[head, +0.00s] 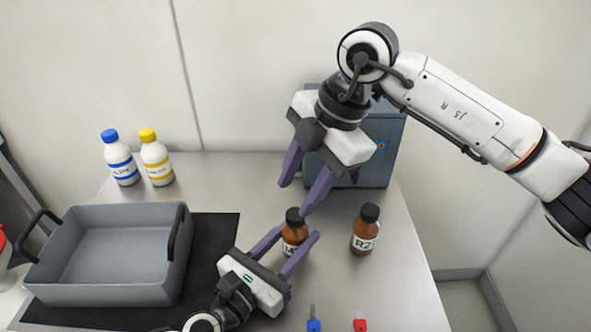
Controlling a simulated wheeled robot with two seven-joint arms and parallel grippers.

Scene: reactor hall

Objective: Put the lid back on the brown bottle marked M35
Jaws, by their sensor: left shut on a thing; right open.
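A small brown bottle (291,240) with a white label stands near the middle of the table; only part of its marking shows, starting like an M. A black lid (294,215) sits on its top; I cannot tell how firmly it is seated. My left gripper (297,235) is shut on this bottle, one finger on each side. My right gripper (295,199) is open just above it, its fingers spread, one tip close to the lid's right side. A second brown bottle (364,240), marked R2 with the rest unclear, stands to the right with its black lid on.
A grey tray (110,292) with black handles stands on a dark mat (215,235) at left. White bottles with blue (121,160) and yellow (157,160) caps stand behind it. A blue-grey box (395,155) stands at the back. Blue (314,325) and red (360,325) small items lie in front.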

